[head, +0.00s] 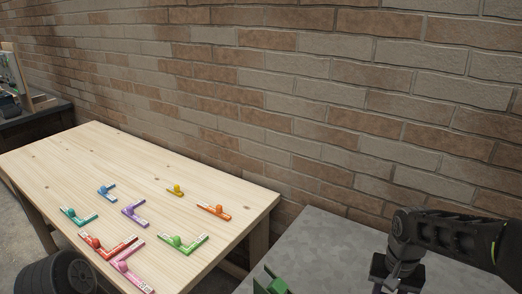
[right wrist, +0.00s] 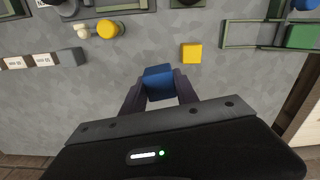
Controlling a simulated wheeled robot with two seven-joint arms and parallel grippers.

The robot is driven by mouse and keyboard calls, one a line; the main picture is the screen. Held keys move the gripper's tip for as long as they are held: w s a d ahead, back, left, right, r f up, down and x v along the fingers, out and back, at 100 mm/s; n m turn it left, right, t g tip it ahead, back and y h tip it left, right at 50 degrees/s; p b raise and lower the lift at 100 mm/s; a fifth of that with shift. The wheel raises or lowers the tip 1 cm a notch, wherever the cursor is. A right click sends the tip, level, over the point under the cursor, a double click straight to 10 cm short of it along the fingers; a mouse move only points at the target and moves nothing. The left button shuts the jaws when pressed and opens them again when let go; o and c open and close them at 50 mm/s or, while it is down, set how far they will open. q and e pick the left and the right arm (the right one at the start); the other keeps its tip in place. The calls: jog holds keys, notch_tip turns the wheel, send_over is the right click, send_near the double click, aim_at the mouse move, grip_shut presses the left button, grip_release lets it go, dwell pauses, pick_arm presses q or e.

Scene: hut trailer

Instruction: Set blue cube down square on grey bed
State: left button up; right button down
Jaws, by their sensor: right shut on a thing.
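The blue cube (right wrist: 158,82) sits between the two dark fingers of my right gripper (right wrist: 160,97) in the right wrist view. The gripper is shut on it. The cube is over the grey bed (right wrist: 115,95); I cannot tell whether it touches the bed. In the head view the grey bed (head: 330,258) is at the lower right, with my right gripper (head: 396,285) at the bottom edge, its fingers cut off. The cube is hidden there. My left gripper is not in view.
A yellow cube (right wrist: 191,53) lies right of the blue cube. A yellow cylinder (right wrist: 108,29), labelled blocks (right wrist: 41,60) and a green block (right wrist: 303,37) stand farther off. A wooden table (head: 100,160) holds several coloured L-shaped pieces. A brick wall (head: 300,90) rises behind.

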jog(key=w+a+n, duration=0.5)
jog(key=w+a, duration=0.4)
jog(key=a, duration=0.3)
jog(key=shift+a+n, duration=0.3)
